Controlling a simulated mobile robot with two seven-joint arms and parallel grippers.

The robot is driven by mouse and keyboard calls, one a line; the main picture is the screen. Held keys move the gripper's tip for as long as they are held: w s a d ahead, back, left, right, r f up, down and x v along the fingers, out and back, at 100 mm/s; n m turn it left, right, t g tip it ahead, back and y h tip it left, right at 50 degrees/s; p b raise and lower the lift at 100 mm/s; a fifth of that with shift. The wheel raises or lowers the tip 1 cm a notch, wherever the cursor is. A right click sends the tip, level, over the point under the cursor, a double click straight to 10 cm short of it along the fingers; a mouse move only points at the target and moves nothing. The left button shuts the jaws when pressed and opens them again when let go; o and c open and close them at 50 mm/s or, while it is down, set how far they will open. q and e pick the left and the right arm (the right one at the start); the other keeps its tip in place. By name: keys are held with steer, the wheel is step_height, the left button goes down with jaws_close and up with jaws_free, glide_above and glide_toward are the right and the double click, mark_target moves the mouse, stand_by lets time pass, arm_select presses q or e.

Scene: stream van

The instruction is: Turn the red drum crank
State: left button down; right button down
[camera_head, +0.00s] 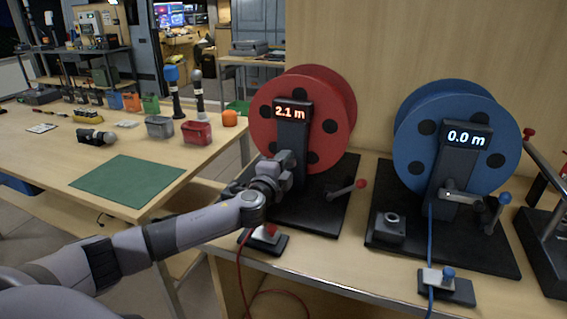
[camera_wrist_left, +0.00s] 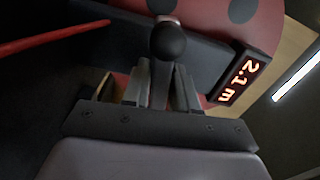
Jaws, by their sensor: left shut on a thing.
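My left gripper (camera_head: 284,162) is in front of the drum's dark post, below the display, and hides most of the crank in the head view. In the left wrist view a dark round crank knob (camera_wrist_left: 168,40) stands at the ends of the gripper's fingers (camera_wrist_left: 166,82), which are shut on the crank handle. The red drum (camera_wrist_left: 205,12) and its display (camera_wrist_left: 240,80) show beyond them. My right gripper is not in view.
A red-knobbed clamp (camera_head: 265,238) with red cable sits in front. The blue drum (camera_head: 450,110), reading 0.0 m, is to the right. A table with a green mat (camera_head: 128,180) is at left.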

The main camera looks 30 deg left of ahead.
arm_select(q)
steer(key=shift+m, duration=0.7)
stand_by(3.8)
steer(key=c, duration=1)
jaws_free()
steer(key=shift+c, duration=0.2)
steer(key=v, duration=0.7)
